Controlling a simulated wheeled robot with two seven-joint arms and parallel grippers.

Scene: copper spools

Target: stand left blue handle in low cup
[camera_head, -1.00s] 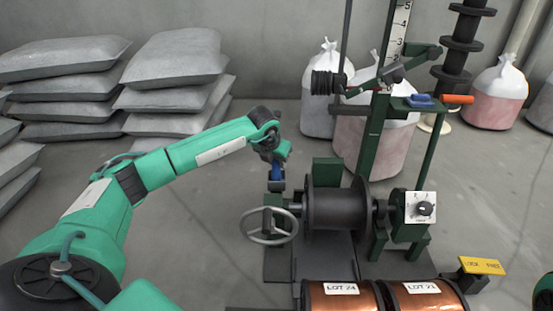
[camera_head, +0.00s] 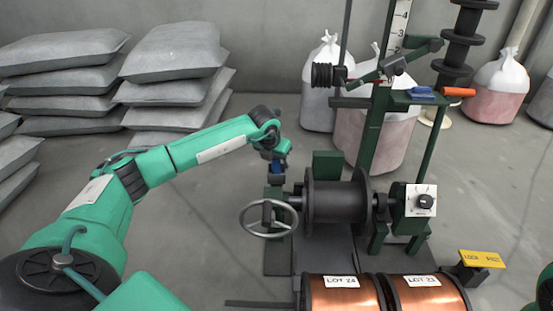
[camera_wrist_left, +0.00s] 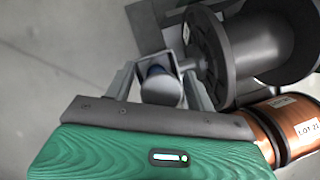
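The left blue handle (camera_head: 277,168) is upright at my left gripper (camera_head: 276,161), just above or at the green stand by the handwheel. In the left wrist view, a grey round end (camera_wrist_left: 161,91) with blue behind it lies between the two fingers of that gripper (camera_wrist_left: 158,76). Narrow gaps seem to show beside the grey end, but I cannot tell whether the fingers touch the handle lower down. The low cup is not clearly visible, and the handle's lower end is hard to make out. My right gripper is out of view.
A handwheel (camera_head: 268,219) and a dark spool (camera_head: 337,201) stand close by. Copper spools (camera_head: 341,297) are in front. Another blue handle (camera_head: 421,93) and an orange handle (camera_head: 458,92) lie on the green rack.

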